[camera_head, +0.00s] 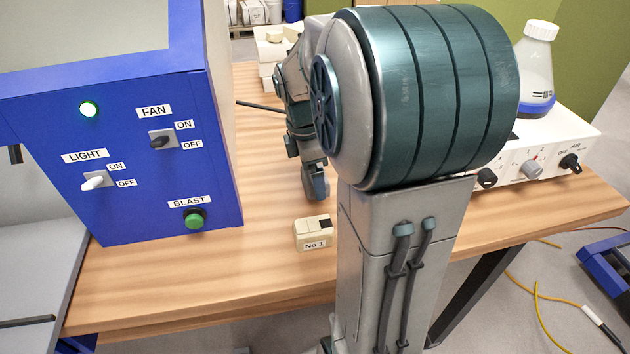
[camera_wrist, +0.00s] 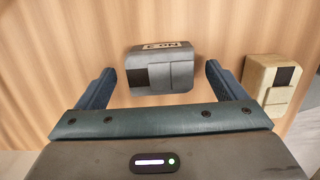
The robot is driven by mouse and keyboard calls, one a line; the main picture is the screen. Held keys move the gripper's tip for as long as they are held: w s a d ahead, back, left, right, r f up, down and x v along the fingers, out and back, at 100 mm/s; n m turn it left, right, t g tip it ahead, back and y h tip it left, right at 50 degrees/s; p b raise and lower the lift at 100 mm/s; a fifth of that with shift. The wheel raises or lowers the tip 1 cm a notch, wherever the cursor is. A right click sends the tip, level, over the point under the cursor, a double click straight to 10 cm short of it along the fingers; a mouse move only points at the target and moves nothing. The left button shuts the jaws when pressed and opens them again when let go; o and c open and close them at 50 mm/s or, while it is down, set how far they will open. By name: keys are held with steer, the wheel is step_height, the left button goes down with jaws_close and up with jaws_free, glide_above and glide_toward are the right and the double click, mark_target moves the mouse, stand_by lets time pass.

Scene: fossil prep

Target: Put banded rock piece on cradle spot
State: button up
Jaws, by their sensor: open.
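My gripper (camera_wrist: 158,72) is open above the wooden table, as the wrist view shows. A grey block (camera_wrist: 162,72) with a dark square and an upside-down label, seemingly "No 3", lies between its two fingers, with gaps on both sides. In the head view my gripper (camera_head: 316,182) points down, partly covered by my arm, and the grey block is hidden. I cannot make out a banded rock piece or a cradle spot in either view.
A cream block (camera_head: 315,232) labelled "No 1" sits on the table (camera_head: 190,285) near my gripper. A similar cream block (camera_wrist: 268,85) is right of the right finger. A blue control box (camera_head: 130,160) stands left; a white device (camera_head: 545,150) bearing a flask (camera_head: 535,75) stands right.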

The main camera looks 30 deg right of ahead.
steer(key=shift+f, duration=0.55)
steer(key=c, duration=1.4)
steer(key=shift+r, duration=0.1)
